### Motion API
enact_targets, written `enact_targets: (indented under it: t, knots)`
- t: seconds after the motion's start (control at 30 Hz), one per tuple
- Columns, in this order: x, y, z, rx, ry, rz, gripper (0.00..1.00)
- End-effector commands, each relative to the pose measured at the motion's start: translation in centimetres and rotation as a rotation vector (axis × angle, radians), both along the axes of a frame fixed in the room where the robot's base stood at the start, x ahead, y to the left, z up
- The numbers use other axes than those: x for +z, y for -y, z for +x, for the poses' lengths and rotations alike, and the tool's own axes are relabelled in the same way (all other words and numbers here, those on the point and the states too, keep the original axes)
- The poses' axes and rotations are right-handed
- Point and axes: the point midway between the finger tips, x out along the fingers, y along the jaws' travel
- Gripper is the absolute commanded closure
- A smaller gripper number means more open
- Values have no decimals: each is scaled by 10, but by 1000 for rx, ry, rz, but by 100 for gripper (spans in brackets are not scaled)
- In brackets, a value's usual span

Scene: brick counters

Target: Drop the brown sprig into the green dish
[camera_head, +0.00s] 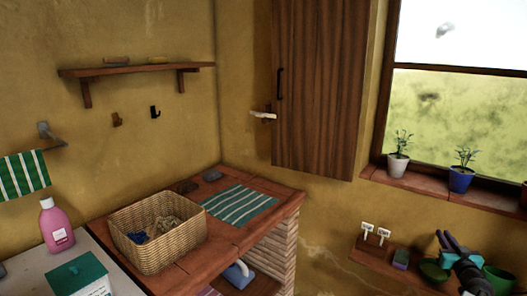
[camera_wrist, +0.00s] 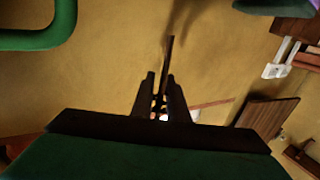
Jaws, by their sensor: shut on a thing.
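The green dish (camera_head: 434,271) sits on the low brick shelf at the lower right of the head view. A green edge at the top right of the wrist view (camera_wrist: 262,5) looks like part of it. My gripper (camera_wrist: 161,82) is shut on the brown sprig (camera_wrist: 169,52), a thin dark stem that juts past the fingertips. In the head view my gripper (camera_head: 447,240) is over the shelf, close above and right of the dish. The sprig cannot be made out there.
Potted plants (camera_head: 398,165) line the sill above. A wicker basket (camera_head: 157,232) is on the counter.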

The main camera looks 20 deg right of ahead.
Motion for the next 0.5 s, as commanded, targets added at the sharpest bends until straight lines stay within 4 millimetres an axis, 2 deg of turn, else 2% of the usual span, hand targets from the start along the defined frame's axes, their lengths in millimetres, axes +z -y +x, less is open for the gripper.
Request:
enact_targets:
  t: [0.1, 0.5]
  knots:
    - [-10, 0, 0, 0, 0, 0, 100]
    - [-25, 0, 0, 0, 0, -1, 100]
